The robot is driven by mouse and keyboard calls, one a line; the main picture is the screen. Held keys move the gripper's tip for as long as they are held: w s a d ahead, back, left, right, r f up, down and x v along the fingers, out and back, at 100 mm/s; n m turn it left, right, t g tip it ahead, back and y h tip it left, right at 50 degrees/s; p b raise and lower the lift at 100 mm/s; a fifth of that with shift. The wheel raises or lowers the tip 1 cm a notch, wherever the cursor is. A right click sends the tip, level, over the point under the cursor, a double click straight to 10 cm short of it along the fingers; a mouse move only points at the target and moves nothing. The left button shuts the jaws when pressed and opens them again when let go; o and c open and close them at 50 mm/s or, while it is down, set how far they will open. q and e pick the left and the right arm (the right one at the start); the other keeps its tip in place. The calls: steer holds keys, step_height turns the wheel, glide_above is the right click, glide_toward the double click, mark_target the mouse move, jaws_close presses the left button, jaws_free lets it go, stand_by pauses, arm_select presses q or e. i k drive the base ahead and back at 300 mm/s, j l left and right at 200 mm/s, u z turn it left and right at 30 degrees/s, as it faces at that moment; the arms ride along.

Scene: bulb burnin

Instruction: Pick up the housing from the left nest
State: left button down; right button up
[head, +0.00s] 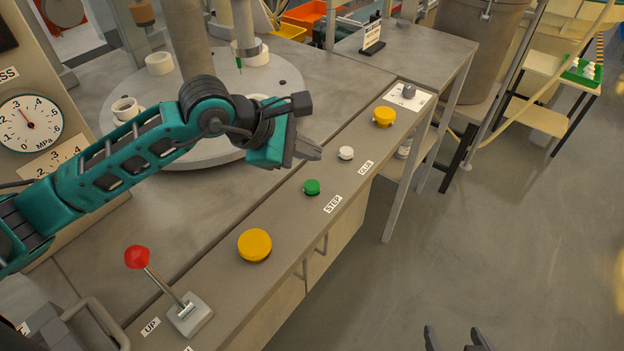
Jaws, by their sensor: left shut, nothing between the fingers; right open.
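A round grey turntable (200,150) sits on the bench at the upper left. On its left edge is a white ring-shaped part (125,108), likely the housing in the left nest; the nest itself is hard to tell apart from it. Another white ring-shaped part (160,63) sits farther back. My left gripper (314,152) is shut and empty, right of the turntable above the bench's front strip, apart from both parts. My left arm crosses in front of the turntable and hides part of it. My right gripper (458,338) is open and empty at the bottom edge, over the floor.
The front strip holds a red-knobbed lever (137,257), a large yellow button (254,245), a green button (312,187), a white button (346,153) and another yellow button (383,117). A grey column (188,40) rises over the turntable.

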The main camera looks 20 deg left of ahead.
mark_target(127, 108)
steer(key=k+l, duration=0.2)
steer(key=k, duration=0.3)
steer(key=k+l, duration=0.25)
steer(key=k, duration=0.2)
